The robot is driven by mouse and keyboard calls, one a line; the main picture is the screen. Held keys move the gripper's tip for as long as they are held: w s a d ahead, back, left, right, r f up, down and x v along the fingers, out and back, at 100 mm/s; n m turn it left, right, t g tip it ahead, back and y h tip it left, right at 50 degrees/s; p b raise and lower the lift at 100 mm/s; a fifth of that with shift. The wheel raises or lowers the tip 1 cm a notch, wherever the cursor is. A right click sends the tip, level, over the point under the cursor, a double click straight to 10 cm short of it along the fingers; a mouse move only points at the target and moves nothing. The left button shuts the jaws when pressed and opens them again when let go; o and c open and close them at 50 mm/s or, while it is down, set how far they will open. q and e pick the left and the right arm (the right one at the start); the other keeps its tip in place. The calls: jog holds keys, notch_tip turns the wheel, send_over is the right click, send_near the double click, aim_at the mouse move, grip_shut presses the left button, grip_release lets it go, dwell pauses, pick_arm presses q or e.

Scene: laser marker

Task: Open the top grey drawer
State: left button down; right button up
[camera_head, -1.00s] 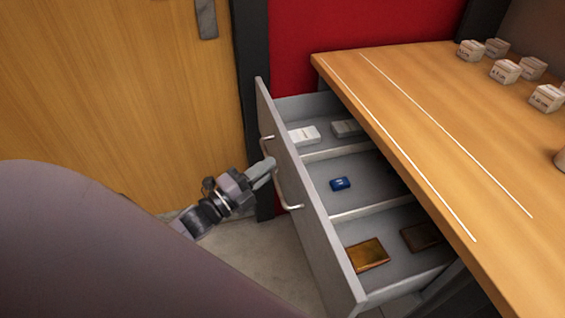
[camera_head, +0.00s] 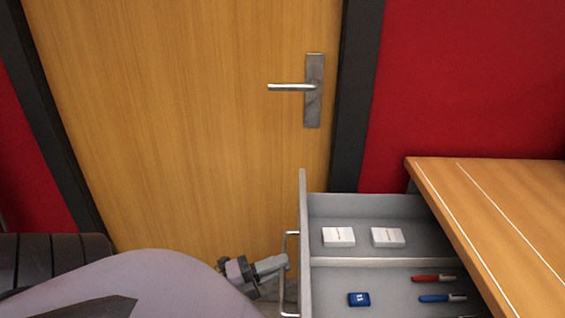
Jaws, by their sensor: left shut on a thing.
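The top grey drawer (camera_head: 303,205) stands out from under the wooden desk, open, with its front panel facing left. Its silver bar handle (camera_head: 284,238) is on that panel. My left gripper (camera_head: 284,262) comes in from the lower left with its fingers at the handle, shut on it. The exact hold on the bar is small and partly hidden. Inside the drawer, two white boxes (camera_head: 339,237) lie in the far compartment. A blue item (camera_head: 359,299), a red pen (camera_head: 433,278) and a blue pen (camera_head: 442,298) lie in the nearer one. My right gripper is not in view.
The wooden desk top (camera_head: 510,215) extends to the right. Behind the drawer are a wooden door (camera_head: 190,120) with a metal handle (camera_head: 292,87) and a red wall (camera_head: 470,90). The nearer part of the drawer is cut off below.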

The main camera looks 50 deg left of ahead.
pick_arm(q)
jog(key=c, duration=1.2)
grip_release()
jog(key=shift+o, duration=0.2)
jog(key=v, duration=0.7)
jog(key=shift+b, duration=0.35)
jog(key=shift+s, duration=0.2)
